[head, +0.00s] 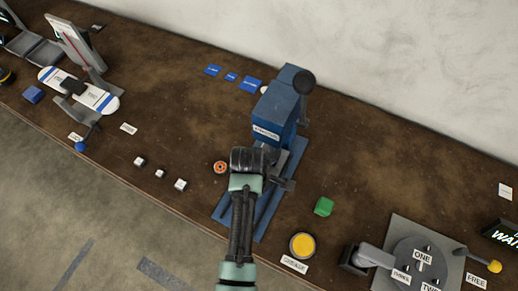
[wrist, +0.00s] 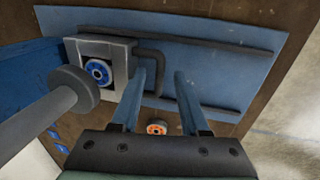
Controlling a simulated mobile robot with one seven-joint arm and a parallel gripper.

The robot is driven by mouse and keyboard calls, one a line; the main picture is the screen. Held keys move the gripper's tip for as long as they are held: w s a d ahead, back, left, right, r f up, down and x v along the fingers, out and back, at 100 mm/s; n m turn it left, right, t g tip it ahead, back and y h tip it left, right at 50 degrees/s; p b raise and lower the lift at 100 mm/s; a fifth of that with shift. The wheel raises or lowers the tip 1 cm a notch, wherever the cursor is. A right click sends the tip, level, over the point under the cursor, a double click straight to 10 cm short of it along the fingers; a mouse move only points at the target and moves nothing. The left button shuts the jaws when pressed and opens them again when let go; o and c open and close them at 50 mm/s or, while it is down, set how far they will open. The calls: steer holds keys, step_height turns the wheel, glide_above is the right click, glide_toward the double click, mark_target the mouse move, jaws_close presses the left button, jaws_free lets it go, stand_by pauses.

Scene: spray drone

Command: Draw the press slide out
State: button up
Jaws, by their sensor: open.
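The blue press (head: 279,110) stands on the bench, with its dark ball-ended lever at the top right. In the wrist view its grey slide (wrist: 119,50) sits at the left end of the blue base plate (wrist: 215,55), between two dark rails. A blue ring with a pale centre (wrist: 99,71) sits in the slide. A dark bent handle (wrist: 148,50) sticks out from the slide. My gripper (wrist: 160,72) is open, and its two fingers appear on either side of the handle's outer bar. I cannot tell whether they touch it. In the head view my wrist hides the fingertips.
An orange ring (head: 221,167) lies left of the press base.

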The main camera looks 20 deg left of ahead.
jaws_close()
stand_by(1.5)
